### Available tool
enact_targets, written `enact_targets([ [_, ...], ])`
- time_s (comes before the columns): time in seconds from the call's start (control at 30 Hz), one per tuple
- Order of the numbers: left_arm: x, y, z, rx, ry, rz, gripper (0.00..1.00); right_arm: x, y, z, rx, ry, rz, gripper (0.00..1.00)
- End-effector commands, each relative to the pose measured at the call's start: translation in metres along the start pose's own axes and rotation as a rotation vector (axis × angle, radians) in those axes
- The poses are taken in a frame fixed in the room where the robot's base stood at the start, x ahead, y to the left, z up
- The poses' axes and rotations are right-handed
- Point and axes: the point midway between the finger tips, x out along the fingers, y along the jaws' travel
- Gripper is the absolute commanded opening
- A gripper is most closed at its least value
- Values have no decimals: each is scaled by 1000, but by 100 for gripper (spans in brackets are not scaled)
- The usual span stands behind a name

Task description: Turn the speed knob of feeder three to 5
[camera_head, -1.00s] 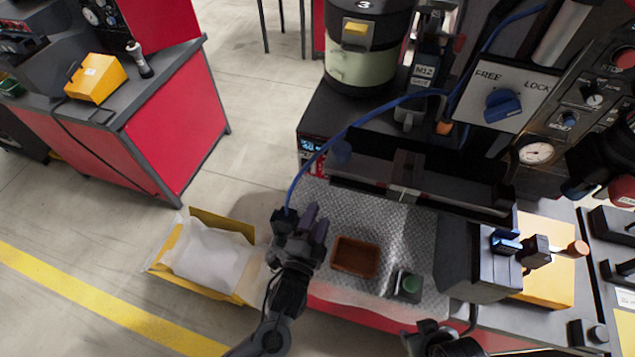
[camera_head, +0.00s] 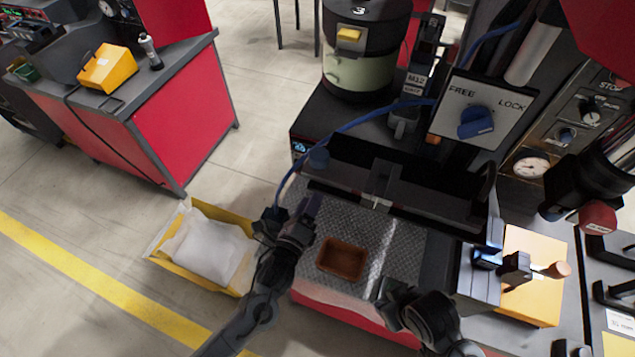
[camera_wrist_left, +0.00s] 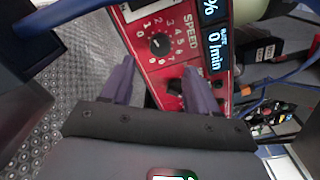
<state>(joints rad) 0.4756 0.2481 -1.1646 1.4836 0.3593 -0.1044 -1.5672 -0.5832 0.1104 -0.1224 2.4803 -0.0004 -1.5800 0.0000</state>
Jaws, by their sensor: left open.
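Feeder three, a dark and pale-green bowl (camera_head: 365,60) marked 3, stands on a dark base at the top of the head view. In the left wrist view its red panel (camera_wrist_left: 143,25) carries the black speed knob (camera_wrist_left: 159,43) inside a number scale; its exact setting is too small to read. A second dark knob (camera_wrist_left: 175,87) sits below it, partly between my fingers. My left gripper (camera_wrist_left: 160,88) is open, its purple fingers spread before the panel and apart from the speed knob. It also shows in the head view (camera_head: 290,220). My right gripper (camera_head: 425,312) is at the bottom; its jaws are unclear.
A display (camera_wrist_left: 215,45) reading 0/min adjoins the panel. A brown tray (camera_head: 342,259) lies on the textured plate. A blue hose (camera_head: 350,127) arches above my left gripper. A FREE/LOCK switch (camera_head: 476,122) is at right. A yellow box (camera_head: 207,247) with a white bag stands at left.

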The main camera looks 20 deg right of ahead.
Motion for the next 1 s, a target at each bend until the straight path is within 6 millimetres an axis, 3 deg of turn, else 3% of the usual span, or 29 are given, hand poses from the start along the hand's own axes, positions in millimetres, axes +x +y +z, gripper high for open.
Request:
enact_targets([
  [0.2,37,0,0,0,-1,-1,60,5,1,2,0,-1,3,43],
  [0.4,60,0,0,-1,0,-1,60,8,3,3,-7,-1,9,43],
  [0.87,70,0,0,-1,0,0,60,8,4,2,-11,0,12,43],
  [1.0,69,0,0,-2,0,0,41,8,3,2,-8,1,10,43],
])
